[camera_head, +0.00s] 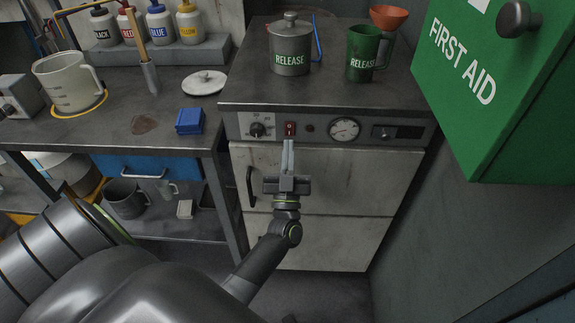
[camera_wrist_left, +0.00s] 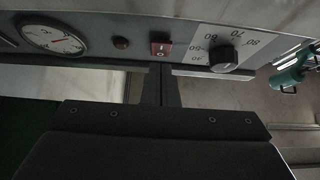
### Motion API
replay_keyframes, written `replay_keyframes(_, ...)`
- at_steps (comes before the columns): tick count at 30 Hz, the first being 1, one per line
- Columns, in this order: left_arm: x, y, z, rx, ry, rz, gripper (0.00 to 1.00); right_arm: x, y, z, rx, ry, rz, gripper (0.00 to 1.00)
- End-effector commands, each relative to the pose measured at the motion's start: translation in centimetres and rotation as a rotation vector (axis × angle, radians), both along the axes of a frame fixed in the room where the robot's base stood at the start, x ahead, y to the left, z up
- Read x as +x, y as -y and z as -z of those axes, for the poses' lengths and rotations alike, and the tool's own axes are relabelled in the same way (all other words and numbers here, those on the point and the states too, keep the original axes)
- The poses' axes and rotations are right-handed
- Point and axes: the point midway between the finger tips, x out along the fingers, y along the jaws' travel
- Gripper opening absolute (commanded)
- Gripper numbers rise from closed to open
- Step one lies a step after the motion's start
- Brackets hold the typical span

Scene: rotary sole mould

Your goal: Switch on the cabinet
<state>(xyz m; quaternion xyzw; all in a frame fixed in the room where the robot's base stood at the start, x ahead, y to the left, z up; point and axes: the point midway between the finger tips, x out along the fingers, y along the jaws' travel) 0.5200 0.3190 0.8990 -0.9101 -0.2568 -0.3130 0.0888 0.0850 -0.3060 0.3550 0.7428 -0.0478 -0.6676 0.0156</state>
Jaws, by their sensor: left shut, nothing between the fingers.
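The cabinet (camera_head: 330,180) stands at the middle, with pale doors and a grey control panel along its top front. A red rocker switch (camera_head: 290,128) sits on the panel between a temperature knob (camera_head: 257,129) and a small dark red round lamp (camera_head: 309,128). The switch also shows in the left wrist view (camera_wrist_left: 161,46). My left gripper (camera_head: 288,143) is shut and empty, its fingertips just below the switch. In the left wrist view the fingers (camera_wrist_left: 161,72) point at the switch; I cannot tell whether they touch it. My right gripper is not in view.
A round gauge (camera_head: 344,130) is on the panel's right part. A grey lidded RELEASE pot (camera_head: 290,48) and green RELEASE jug (camera_head: 363,52) stand on top. A green first aid box (camera_head: 495,85) juts out at upper right. A workbench (camera_head: 110,130) is at left.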

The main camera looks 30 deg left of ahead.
Motion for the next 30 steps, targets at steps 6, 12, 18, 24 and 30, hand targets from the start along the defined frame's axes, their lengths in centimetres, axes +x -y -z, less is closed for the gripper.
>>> replay_keyframes(6, 1.4, -0.8, 0.2, 0.000, 0.001, 0.001, 0.00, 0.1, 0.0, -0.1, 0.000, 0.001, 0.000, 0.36)
replay_keyframes(12, 1.5, -0.9, 0.3, -0.001, 0.001, 0.001, 0.00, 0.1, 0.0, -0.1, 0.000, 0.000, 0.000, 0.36)
replay_keyframes(18, 1.5, -0.9, 0.3, 0.000, 0.002, 0.001, 0.00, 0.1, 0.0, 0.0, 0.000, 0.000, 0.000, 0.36)
replay_keyframes(24, 2.0, -1.2, 1.0, 0.026, 0.041, 0.001, 0.00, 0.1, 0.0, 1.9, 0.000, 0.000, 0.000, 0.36)
replay_keyframes(30, 2.1, -1.2, 0.5, 0.029, 0.048, 0.001, 0.00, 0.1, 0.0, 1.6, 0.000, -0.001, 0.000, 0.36)
